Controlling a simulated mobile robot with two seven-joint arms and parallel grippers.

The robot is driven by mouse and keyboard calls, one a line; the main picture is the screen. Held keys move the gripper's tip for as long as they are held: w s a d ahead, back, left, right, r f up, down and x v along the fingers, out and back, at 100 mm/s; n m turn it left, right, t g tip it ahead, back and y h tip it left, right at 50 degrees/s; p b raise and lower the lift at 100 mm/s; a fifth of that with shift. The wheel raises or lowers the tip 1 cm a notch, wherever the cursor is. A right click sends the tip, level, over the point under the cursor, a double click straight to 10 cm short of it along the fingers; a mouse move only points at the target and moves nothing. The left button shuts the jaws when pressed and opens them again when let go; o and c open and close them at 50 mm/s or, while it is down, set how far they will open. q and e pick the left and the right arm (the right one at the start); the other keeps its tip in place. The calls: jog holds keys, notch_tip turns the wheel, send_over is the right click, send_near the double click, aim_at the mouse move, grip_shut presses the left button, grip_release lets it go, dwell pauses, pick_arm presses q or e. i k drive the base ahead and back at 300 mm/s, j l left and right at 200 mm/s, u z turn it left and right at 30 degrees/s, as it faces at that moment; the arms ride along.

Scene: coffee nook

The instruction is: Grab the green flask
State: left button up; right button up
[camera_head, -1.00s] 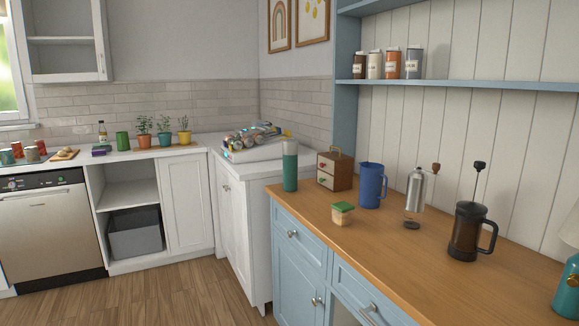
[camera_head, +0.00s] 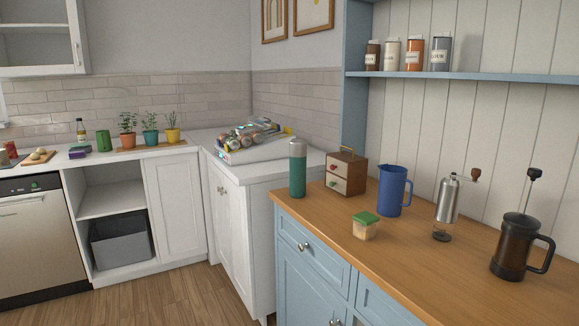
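The green flask (camera_head: 298,172) stands upright at the far left end of the wooden counter (camera_head: 400,250). It has a green body and a grey-green upper part. A small wooden drawer box stands just right of it. Neither of my grippers shows in the head view.
Right of the flask are the drawer box (camera_head: 346,172), a blue pitcher (camera_head: 393,192), a green-lidded jar (camera_head: 365,228), a coffee grinder (camera_head: 446,205) and a French press (camera_head: 515,250). A white counter (camera_head: 262,168) with a tray of cans lies behind. The wooden floor (camera_head: 170,300) is clear.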

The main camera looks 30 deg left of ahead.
aim_at(298, 147)
jog(key=i+j, duration=0.15)
jog(key=j, duration=0.25)
jog(key=i+j, duration=0.1)
jog(key=j, duration=0.3)
jog(key=i+j, duration=0.15)
jog(key=j, duration=0.25)
jog(key=i+j, duration=0.15)
jog(key=j, duration=0.25)
jog(key=i+j, duration=0.15)
jog(key=j, duration=0.25)
jog(key=i+j, duration=0.1)
jog(key=j, duration=0.3)
jog(key=i+j, duration=0.15)
jog(key=j, duration=0.2)
